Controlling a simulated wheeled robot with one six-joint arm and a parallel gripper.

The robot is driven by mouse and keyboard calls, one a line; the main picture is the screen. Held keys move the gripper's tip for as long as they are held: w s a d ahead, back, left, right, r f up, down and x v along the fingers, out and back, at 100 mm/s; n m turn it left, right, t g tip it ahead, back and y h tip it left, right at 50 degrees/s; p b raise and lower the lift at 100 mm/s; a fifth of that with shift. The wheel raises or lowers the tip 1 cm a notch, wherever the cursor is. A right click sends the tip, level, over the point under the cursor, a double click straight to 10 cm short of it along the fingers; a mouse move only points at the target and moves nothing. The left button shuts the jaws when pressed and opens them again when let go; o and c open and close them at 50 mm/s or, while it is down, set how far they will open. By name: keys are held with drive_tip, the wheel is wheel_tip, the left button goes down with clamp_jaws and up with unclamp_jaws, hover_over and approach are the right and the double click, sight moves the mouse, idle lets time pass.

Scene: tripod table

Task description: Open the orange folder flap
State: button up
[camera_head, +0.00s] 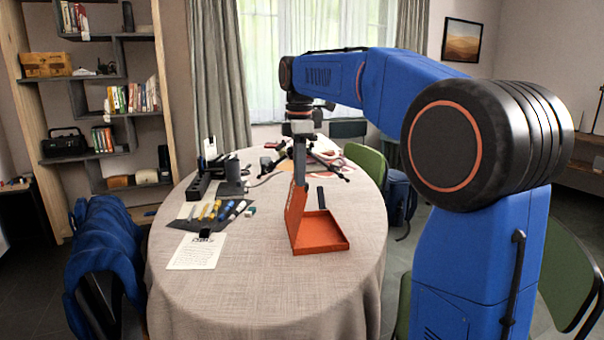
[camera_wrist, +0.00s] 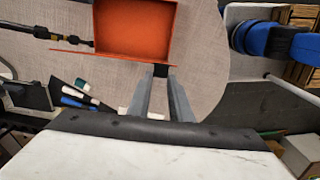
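The orange folder lies on the round table as a shallow tray (camera_head: 322,232). Its orange flap (camera_head: 296,208) stands about upright along the tray's left edge. In the wrist view I look into the folder's tray (camera_wrist: 136,26), and the flap shows nearly edge-on as a thin orange strip (camera_wrist: 110,56). A small black tab (camera_wrist: 160,70) sits at the flap's edge. My gripper (camera_wrist: 161,76) has its two grey fingers on either side of this tab, seemingly closed against it. In the head view my gripper (camera_head: 300,172) is at the flap's top, its fingertips hard to make out.
A dark mat with several markers (camera_head: 217,211) and a white paper sheet (camera_head: 196,251) lie left of the folder. A black tripod (camera_head: 340,165) and a dark dock (camera_head: 230,176) stand farther back. The table's front (camera_head: 265,300) is clear. Chairs surround it.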

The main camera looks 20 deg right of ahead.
drive_tip(key=shift+w+a, duration=0.25)
drive_tip(key=shift+a, duration=1.1)
drive_tip(key=shift+w+a, duration=0.25)
drive_tip(key=shift+a, duration=1)
drive_tip(key=a, duration=0.2)
drive_tip(key=shift+w+a+f, duration=0.25)
drive_tip(key=shift+a+f, duration=0.1)
drive_tip(key=shift+a, duration=0.05)
drive_tip(key=shift+w+a+f, duration=0.15)
drive_tip(key=shift+a+f, duration=0.1)
drive_tip(key=shift+a, duration=0.4)
drive_tip(key=shift+w+a+f, duration=0.15)
drive_tip(key=shift+a+f, duration=0.1)
drive_tip(key=shift+a, duration=0.35)
